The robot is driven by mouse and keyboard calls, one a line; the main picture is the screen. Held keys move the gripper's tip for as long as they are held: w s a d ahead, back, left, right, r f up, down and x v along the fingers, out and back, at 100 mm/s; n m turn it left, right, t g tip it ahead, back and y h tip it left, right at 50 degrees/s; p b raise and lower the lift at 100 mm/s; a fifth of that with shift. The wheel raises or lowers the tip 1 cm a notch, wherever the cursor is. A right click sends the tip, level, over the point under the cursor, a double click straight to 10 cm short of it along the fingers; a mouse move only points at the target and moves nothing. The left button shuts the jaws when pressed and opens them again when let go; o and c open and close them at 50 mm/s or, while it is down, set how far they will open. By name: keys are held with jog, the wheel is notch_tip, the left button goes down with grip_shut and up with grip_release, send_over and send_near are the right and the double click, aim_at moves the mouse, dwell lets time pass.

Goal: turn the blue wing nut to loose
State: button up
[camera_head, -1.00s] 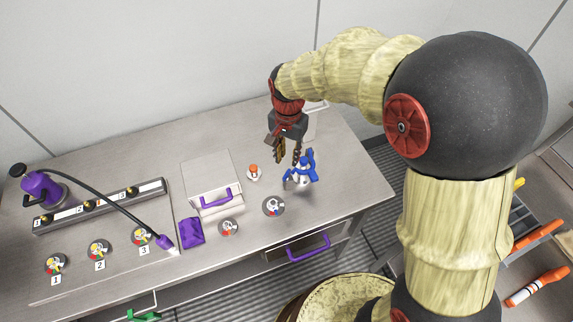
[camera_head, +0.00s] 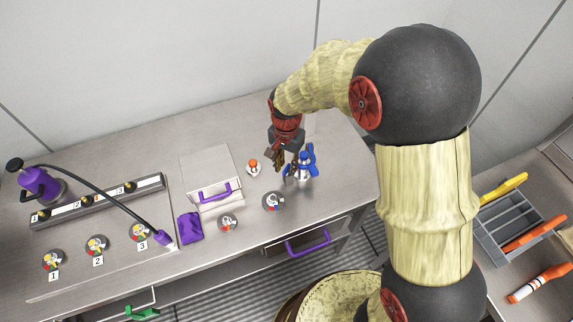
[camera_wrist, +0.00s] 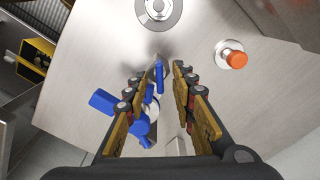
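A silver-white fitting with blue parts (camera_head: 306,164) stands near the right end of the counter. In the wrist view a thin blue wing (camera_wrist: 159,77) stands between my fingertips, and more blue parts (camera_wrist: 139,127) show lower left, partly behind the left finger. I cannot tell for sure which blue part is the wing nut. My gripper (camera_wrist: 157,72) is open, with a finger on each side of the thin blue wing and visible gaps. In the head view my gripper (camera_head: 279,163) is at the fitting's left side and hides part of it.
An orange-topped piece (camera_head: 253,167) and a round grey disc (camera_head: 273,202) stand close by on the counter. A white box with a purple handle (camera_head: 213,190) is to the left. A drawer with a purple handle (camera_head: 308,243) sits below the front edge.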

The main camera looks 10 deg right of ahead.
jog(key=shift+c, duration=1.2)
jog(key=c, duration=0.4)
grip_shut()
